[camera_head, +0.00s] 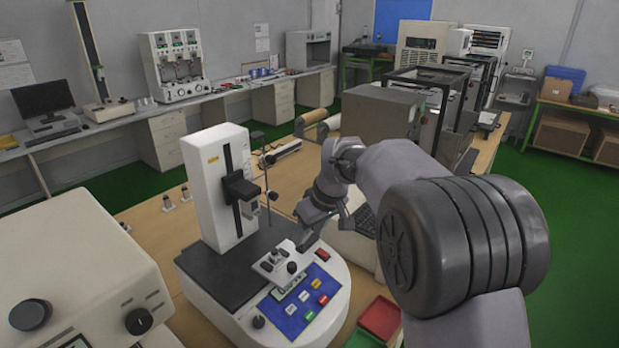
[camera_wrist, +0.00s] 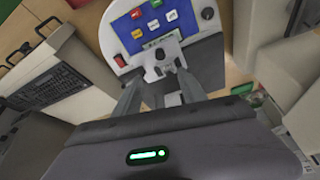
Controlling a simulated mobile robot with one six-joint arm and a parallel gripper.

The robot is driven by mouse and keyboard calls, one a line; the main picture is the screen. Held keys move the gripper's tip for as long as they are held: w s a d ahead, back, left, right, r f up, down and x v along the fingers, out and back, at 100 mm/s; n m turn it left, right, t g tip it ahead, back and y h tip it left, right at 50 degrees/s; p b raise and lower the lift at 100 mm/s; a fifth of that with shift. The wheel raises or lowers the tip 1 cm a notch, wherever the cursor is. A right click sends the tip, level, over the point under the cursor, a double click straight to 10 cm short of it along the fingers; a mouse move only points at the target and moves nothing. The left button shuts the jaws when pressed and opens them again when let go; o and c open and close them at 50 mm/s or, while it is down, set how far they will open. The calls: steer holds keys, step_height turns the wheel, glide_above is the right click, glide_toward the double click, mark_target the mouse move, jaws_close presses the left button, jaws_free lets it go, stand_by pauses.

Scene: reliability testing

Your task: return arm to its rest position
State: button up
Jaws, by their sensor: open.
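My gripper (camera_head: 304,238) is above the front of a white test machine (camera_head: 218,200), close to its blue control panel (camera_head: 300,302). In the wrist view, the two fingers of my gripper (camera_wrist: 161,82) are apart with nothing held between them. The blue panel (camera_wrist: 147,22) with its coloured buttons lies beyond the fingertips. A small light block with dark knobs (camera_head: 279,262) shows just below my gripper; I cannot tell whether the fingers touch it. My arm reaches from the lower right over the bench.
Red and green trays (camera_head: 379,318) are at the bench's front edge. A large beige machine (camera_head: 80,275) stands at front left, and grey box machines (camera_head: 385,113) stand behind my arm. Green floor (camera_head: 140,185) is open between benches.

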steer(key=s+d+r+m+t+b, duration=0.1)
steer(key=s+d+m+b, duration=0.3)
steer(key=s, duration=0.8)
steer(key=s+d+r+m+t+b, duration=0.15)
steer(key=s+d+m+b, duration=0.3)
steer(key=s, duration=0.75)
steer(key=s+d+f+m+h+b, duration=0.1)
steer(key=s+d+f+m, duration=0.1)
steer(key=s+f, duration=0.4)
steer(key=s+m, duration=0.1)
steer(key=s, duration=0.4)
steer(key=shift+s+f+m, duration=0.15)
steer(key=shift+m, duration=0.2)
